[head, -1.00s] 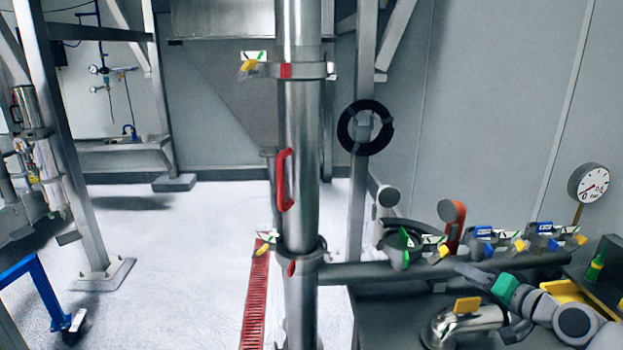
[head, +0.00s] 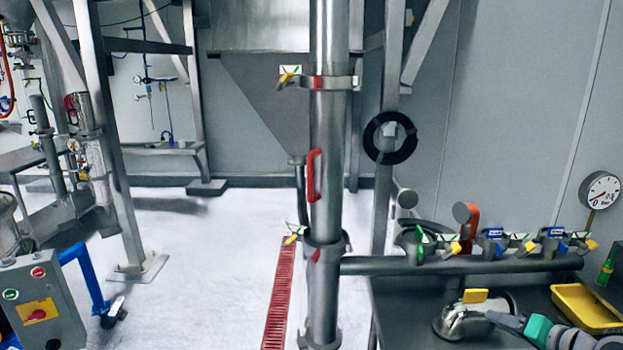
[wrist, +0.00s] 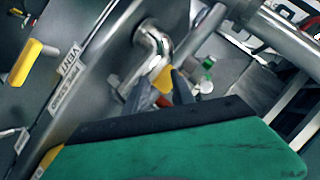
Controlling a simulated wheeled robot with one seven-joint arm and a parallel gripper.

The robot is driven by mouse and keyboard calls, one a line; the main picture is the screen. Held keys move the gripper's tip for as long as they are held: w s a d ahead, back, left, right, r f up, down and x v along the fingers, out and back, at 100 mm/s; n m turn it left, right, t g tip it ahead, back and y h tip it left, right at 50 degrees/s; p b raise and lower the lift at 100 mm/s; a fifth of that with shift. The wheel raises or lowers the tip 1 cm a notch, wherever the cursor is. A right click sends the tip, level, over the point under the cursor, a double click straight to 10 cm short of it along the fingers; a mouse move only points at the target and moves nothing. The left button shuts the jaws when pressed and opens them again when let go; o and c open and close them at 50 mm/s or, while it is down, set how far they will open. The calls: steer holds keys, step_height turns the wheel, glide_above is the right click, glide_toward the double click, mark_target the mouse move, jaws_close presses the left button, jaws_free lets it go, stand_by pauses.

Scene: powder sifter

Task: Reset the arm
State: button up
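My gripper (head: 508,321) shows at the lower right of the head view, with grey fingers and a green part behind them. It is low over the dark bench, in front of a curved steel pipe elbow (head: 462,318) with a yellow handle. In the wrist view my gripper (wrist: 161,77) has two dark fingers that stand apart, and I see nothing held between them. A large green panel fills the bottom of that view and hides what is below. The rest of my arm is cut off by the head view's lower edge.
A steel column (head: 326,160) with a red handle stands mid-view. A horizontal pipe (head: 460,264) with several clamps runs along the bench. A yellow tray (head: 590,308) is right of my gripper, and a gauge (head: 599,190) stands above. Open floor (head: 210,260) lies left of the column.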

steer(key=s+f+m+g+h, duration=0.15)
steer(key=s+f+g, duration=0.45)
steer(key=s+f, duration=0.65)
steer(key=s+a+f+m+g, duration=0.2)
steer(key=s+a+f+g, duration=0.2)
steer(key=s, duration=0.4)
steer(key=s+a+r+n+g+h, duration=0.2)
steer(key=s+a+r, duration=0.15)
steer(key=a, duration=0.45)
steer(key=w+a+r+n+t, duration=0.1)
steer(key=w+a+r+n, duration=0.2)
steer(key=a, duration=0.5)
steer(key=w+a+r+n+t, duration=0.2)
steer(key=w+a+r+n, duration=0.2)
steer(key=a+r, duration=0.2)
steer(key=shift+w+a, duration=0.3)
steer(key=shift+a, duration=0.8)
steer(key=shift+r, duration=0.1)
